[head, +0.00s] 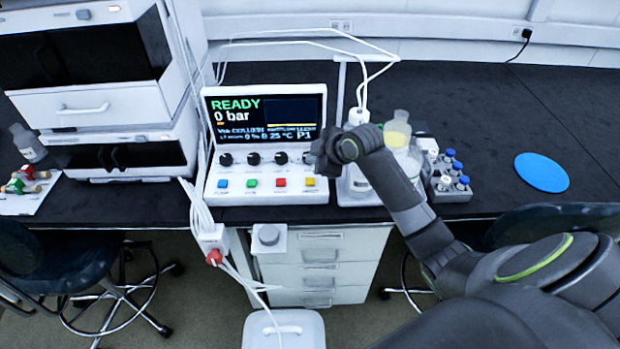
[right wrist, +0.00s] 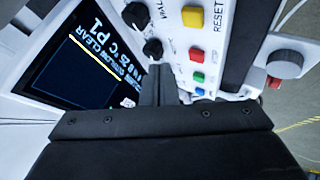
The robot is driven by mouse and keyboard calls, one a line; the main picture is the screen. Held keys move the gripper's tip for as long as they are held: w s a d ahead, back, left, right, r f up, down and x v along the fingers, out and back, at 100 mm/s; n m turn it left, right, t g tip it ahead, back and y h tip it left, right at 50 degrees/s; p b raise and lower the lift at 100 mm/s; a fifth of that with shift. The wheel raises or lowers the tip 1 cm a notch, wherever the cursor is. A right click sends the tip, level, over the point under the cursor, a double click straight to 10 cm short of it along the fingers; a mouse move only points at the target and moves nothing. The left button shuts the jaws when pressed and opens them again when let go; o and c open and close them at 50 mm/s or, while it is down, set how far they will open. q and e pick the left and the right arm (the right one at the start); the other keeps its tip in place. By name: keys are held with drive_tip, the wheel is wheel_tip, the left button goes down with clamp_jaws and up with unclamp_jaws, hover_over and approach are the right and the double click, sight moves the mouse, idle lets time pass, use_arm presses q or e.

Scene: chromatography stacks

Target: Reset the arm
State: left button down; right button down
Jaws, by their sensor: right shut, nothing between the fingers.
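My right arm reaches in from the right in the head view. Its gripper (head: 318,152) is shut and empty, in front of the right side of the white control unit (head: 268,197). In the right wrist view the shut fingers (right wrist: 158,88) are by the dark knobs, partly hiding that area. I cannot tell whether they touch a knob. The unit's screen (head: 263,120) reads "READY" and "0 bar". Below the knobs is a row of blue, green, red and yellow buttons; the yellow button (head: 309,181) has "RESET" beside it in the right wrist view (right wrist: 193,17). My left gripper is out of view.
Bottles (head: 399,130) and a grey vial rack (head: 452,194) stand right of the unit, close to my forearm. A blue disc (head: 541,172) lies on the dark bench. White instruments (head: 120,140) stand left.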

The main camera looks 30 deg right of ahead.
idle(0.5)
drive_tip(key=s+f, duration=0.1)
drive_tip(key=s, duration=0.1)
drive_tip(key=s+f+m, duration=0.1)
drive_tip(key=s+f, duration=0.1)
drive_tip(key=s, duration=0.1)
drive_tip(key=s+f+m+g, duration=0.1)
drive_tip(key=s+f, duration=0.1)
drive_tip(key=shift+s+a+f+h, duration=0.25)
drive_tip(key=shift+s+a+h, duration=0.1)
drive_tip(key=shift+a+h, duration=0.05)
drive_tip(key=s+f+m+g+h, duration=0.2)
drive_tip(key=s+m, duration=0.3)
drive_tip(key=s, duration=1)
drive_tip(key=s+f+m+g+h, duration=0.2)
drive_tip(key=s+m, duration=0.4)
drive_tip(key=s, duration=0.8)
wheel_tip(320, 180, down, 26)
drive_tip(key=s+d+g, duration=0.1)
drive_tip(key=d, duration=0.1)
drive_tip(key=s+a+f+g+y, duration=0.1)
drive_tip(key=s+f, duration=1.3)
drive_tip(key=shift+s+g, duration=0.3)
drive_tip(key=shift+s, duration=0.1)
drive_tip(key=shift+f, duration=0.1)
